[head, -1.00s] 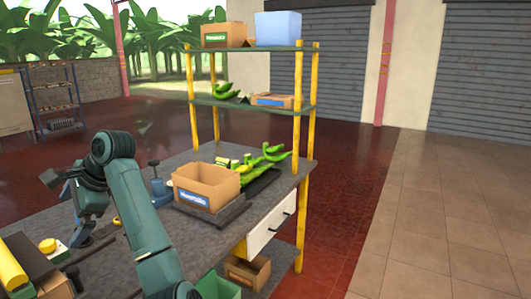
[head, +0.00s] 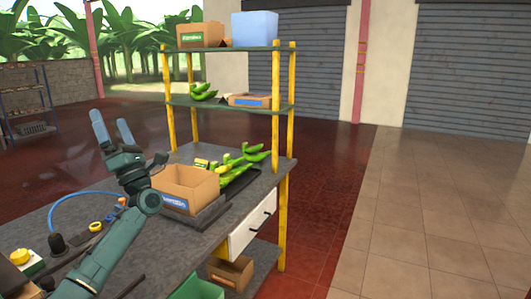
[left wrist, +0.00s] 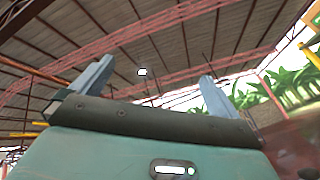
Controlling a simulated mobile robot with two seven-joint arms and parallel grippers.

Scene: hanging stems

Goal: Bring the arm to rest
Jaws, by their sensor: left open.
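My left gripper (head: 111,128) is raised above the workbench, to the left of the open cardboard box. Its two fingers point up and stand apart, with nothing between them. In the left wrist view the same open gripper (left wrist: 150,82) points up toward the roof, and both fingers are empty. My left arm rises from the lower left over the bench. My right gripper does not show in either view.
The workbench (head: 58,219) carries a cardboard box (head: 184,190), green bananas (head: 233,170) on a dark tray and a blue cable (head: 70,197). Yellow posts hold shelves with a blue bin (head: 255,29) and boxes. The tiled floor (head: 440,220) at right is clear.

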